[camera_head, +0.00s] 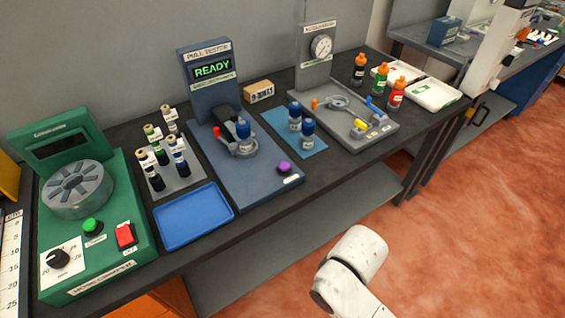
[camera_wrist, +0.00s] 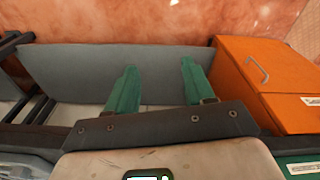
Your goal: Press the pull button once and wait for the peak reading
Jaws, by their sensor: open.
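The pull tester (camera_head: 209,92) stands on the bench in the head view, its upright screen lit with green "READY". A purple button (camera_head: 285,167) sits on the front right of its grey-blue base, with a small white label below it. A blue-capped bottle (camera_head: 243,132) stands in the tester's holder, with a dark arm behind it. My gripper (camera_wrist: 158,66) shows in the wrist view, its two green fingers spread apart with nothing between them. It points toward the grey lower shelf and floor, away from the button. The head view shows only my white arm link, below the bench.
A blue tray (camera_head: 194,216) and a vial rack (camera_head: 195,182) lie left of the tester, beside a green machine (camera_head: 80,190). A blue mat (camera_head: 272,118) with blue-capped bottles and a gauge stand (camera_head: 319,62) are to the right. An orange cabinet (camera_wrist: 245,80) shows in the wrist view.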

